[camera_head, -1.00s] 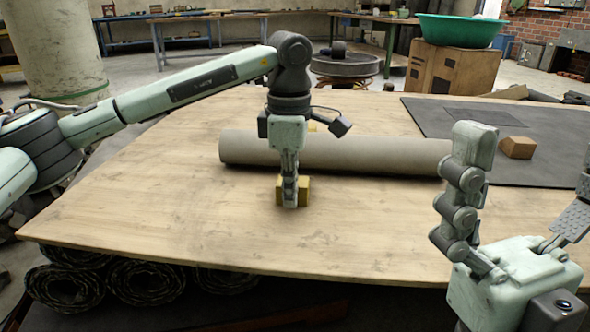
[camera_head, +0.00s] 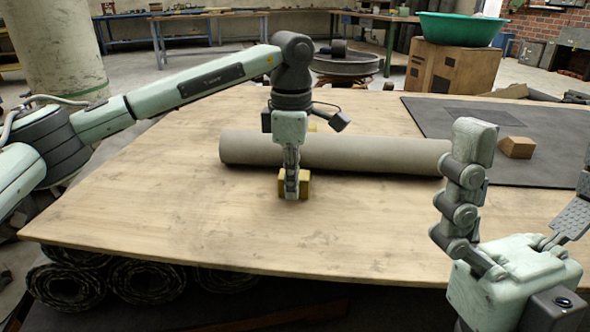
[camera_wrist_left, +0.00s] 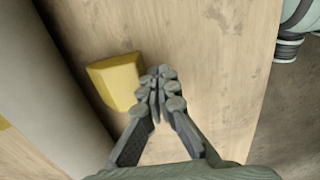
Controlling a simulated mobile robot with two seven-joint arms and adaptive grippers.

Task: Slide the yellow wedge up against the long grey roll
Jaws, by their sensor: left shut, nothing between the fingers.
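The yellow wedge (camera_head: 305,184) lies on the wooden table, on the near side of the long grey roll (camera_head: 370,154). In the left wrist view the wedge (camera_wrist_left: 117,80) sits beside the roll (camera_wrist_left: 45,75), with a narrow strip of table between them. My left gripper (camera_head: 291,194) points down, shut and empty, at the near side of the wedge. It hides part of the wedge in the head view. In the wrist view its closed fingertips (camera_wrist_left: 160,85) are right by the wedge's edge. My right gripper (camera_head: 522,195) is open and empty at the front right.
A dark mat (camera_head: 550,128) at the right bears a tan block (camera_head: 516,148). A small yellow piece (camera_head: 312,127) shows behind the roll. The table (camera_head: 170,210) is clear at left and front. Rolled sheets (camera_head: 145,281) lie below the front edge.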

